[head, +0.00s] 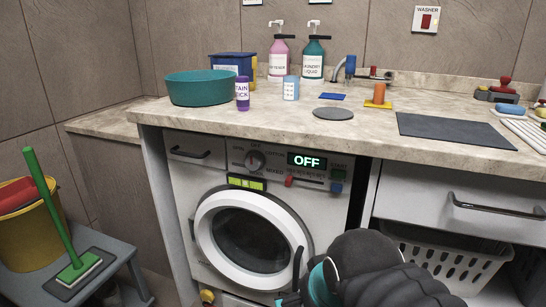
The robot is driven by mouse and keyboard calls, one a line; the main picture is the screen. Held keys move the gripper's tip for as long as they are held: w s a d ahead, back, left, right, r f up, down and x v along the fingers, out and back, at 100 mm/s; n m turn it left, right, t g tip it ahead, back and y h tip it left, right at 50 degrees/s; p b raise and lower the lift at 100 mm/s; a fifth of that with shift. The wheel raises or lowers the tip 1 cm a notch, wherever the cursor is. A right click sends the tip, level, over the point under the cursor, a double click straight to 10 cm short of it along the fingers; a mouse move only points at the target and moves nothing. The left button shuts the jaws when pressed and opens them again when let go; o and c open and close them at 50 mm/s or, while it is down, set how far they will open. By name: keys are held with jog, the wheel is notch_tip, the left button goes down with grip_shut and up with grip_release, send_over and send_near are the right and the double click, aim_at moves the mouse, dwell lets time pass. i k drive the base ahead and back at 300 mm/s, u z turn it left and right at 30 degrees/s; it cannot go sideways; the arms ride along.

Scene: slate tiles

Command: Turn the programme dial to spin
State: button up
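The front-loading washer (183,185) stands under the counter with its round door (292,235) shut. The programme dial (255,160) is a round knob at the left of its control panel, with printed labels around it. I cannot read for certain which label the knob points at. The display (303,160) to the right of the dial reads OFF. My gripper (292,284) is low in front of the door's lower right, well below and apart from the dial. My black arm and wrist hide most of it, so its opening and anything in it cannot be told.
A red slider (289,181) and coloured buttons (337,175) sit on the panel. A detergent drawer (190,153) is at its upper left. The worktop (240,122) overhangs the panel. A white basket (440,258) stands at right. A wall switch labelled WASHER (426,19) is above.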

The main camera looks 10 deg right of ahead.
aim_at(254, 162)
jog(key=u, duration=1.45)
jog(key=k, duration=0.95)
jog(key=z, duration=1.35)
jog(key=i, duration=0.5)
